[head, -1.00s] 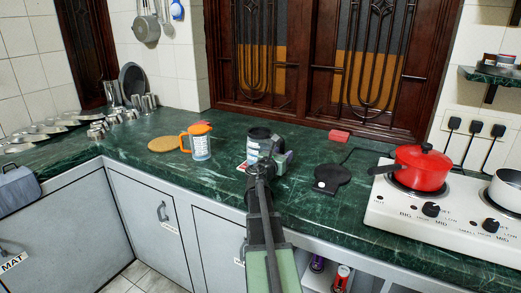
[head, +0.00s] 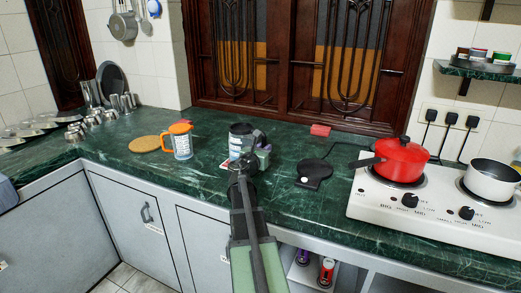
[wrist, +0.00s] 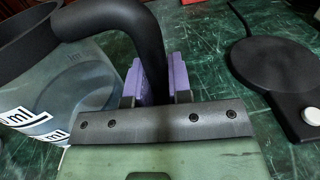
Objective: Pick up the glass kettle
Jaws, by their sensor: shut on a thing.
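The glass kettle (head: 235,149) stands on the green counter, with a dark rim and a black handle on its right. In the wrist view, its clear body (wrist: 85,80) with "ml" markings fills the left side. My gripper (head: 263,151) is at the right side of the kettle. In the wrist view, the purple pads of my gripper (wrist: 163,78) are on both sides of the black handle (wrist: 138,18) and shut on it. The kettle looks upright, and I see no clear gap under it. Its base is partly hidden by my arm.
A black round heating base (head: 314,172) lies to the right; it also shows in the wrist view (wrist: 275,65). An orange-handled cup (head: 182,146) and a round wooden board (head: 148,145) are left. A red pot (head: 402,164) and white pot (head: 492,179) sit on the stove (head: 375,205).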

